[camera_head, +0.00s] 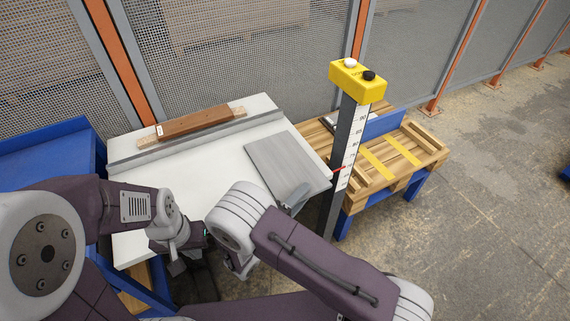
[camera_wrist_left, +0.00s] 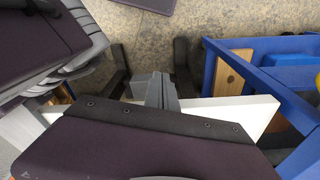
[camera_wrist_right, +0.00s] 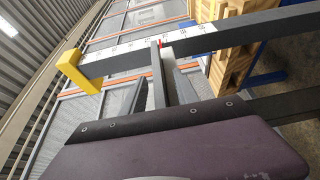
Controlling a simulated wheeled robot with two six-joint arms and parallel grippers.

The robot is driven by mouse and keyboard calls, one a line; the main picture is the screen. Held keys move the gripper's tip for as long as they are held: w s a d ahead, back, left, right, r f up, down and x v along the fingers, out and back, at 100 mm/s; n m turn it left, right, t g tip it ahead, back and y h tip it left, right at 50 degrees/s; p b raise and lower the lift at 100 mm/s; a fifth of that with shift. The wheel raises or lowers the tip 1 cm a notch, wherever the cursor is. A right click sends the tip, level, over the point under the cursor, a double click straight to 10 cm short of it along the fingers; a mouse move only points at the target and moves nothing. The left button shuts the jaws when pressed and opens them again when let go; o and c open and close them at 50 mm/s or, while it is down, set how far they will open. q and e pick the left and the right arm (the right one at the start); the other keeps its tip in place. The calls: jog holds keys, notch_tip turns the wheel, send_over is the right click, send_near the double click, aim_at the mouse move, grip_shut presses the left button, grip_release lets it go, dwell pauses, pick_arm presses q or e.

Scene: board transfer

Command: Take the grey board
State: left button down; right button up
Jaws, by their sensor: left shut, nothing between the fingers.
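The grey board (camera_head: 280,162) is a flat rectangle lying on the right part of the white table (camera_head: 190,180). My right gripper (camera_head: 297,197) is near the board's front edge, partly hidden by my arm; I cannot tell whether it touches the board. In the right wrist view its fingers (camera_wrist_right: 163,75) are close together in front of the measuring post (camera_wrist_right: 240,35); I cannot tell if they are fully shut. My left gripper (camera_head: 185,258) is at the table's front edge, away from the board. In the left wrist view its fingers (camera_wrist_left: 162,90) are shut and empty.
A brown wooden plank (camera_head: 200,122) lies at the back of the table by a grey rail (camera_head: 195,142). The measuring post with a yellow button box (camera_head: 357,82) stands at the table's right. Beyond it is a wooden pallet (camera_head: 395,160) on a blue stand. Mesh fencing closes the back.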

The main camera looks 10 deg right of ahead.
jog(key=shift+w+d, duration=0.15)
jog(key=shift+d, duration=0.05)
grip_shut()
dwell(1.3)
